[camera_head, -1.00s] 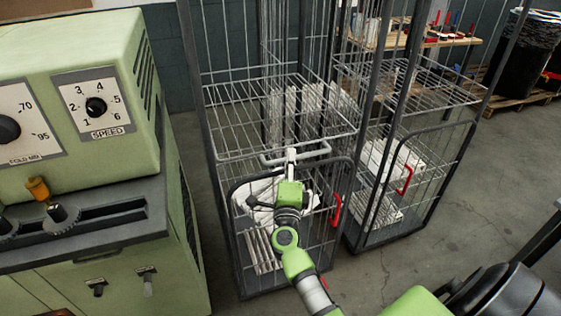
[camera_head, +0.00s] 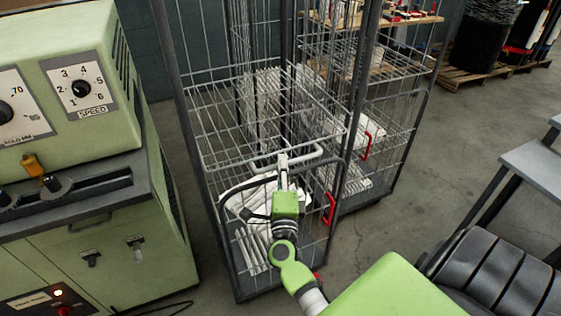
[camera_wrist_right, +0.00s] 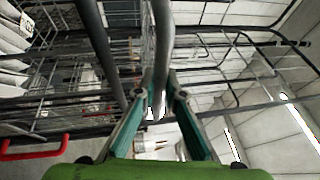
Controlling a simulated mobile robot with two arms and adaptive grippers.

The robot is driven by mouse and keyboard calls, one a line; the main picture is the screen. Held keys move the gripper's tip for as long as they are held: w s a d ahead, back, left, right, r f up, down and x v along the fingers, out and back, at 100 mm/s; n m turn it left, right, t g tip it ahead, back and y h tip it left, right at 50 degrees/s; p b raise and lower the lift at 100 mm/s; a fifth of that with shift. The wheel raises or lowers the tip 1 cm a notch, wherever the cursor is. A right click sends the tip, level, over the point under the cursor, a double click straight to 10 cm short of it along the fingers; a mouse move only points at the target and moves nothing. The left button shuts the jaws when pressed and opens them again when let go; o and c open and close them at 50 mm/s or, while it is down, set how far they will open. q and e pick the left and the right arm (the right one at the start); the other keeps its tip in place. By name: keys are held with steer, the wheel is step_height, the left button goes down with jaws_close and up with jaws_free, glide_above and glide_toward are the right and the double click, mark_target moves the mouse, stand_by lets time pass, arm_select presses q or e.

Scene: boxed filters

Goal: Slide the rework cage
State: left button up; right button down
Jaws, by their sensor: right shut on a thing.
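The cage nearest me (camera_head: 184,110) is a tall grey wire roll cage with a mesh shelf. White folded or pleated goods (camera_head: 252,215) lie in its lower part. A grey handle bar (camera_head: 312,154) crosses its front, and a red latch (camera_head: 330,208) sits at its right side. My right gripper (camera_head: 283,160) is shut on the handle bar; in the right wrist view the bar (camera_wrist_right: 162,45) runs between the fingers (camera_wrist_right: 160,92). I cannot tell from any label which cage is the rework cage. My left gripper is not in view.
A second wire cage (camera_head: 408,130) with a red latch (camera_head: 367,146) stands behind to the right. A green machine (camera_head: 85,190) stands close on the left. A grey table (camera_head: 540,165) is at right. Pallets (camera_head: 470,78) and a black bin (camera_head: 485,35) are behind. Floor at centre right is clear.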

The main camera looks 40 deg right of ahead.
steer(key=shift+r, duration=0.1)
steer(key=c, duration=2.1)
jaws_free()
steer(key=shift+w, duration=0.15)
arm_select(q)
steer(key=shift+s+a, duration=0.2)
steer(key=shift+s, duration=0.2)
arm_select(e)
steer(key=shift+s+a, duration=0.1)
steer(key=shift+s, duration=0.1)
steer(key=v, duration=1.1)
steer(key=shift+s+a, duration=0.2)
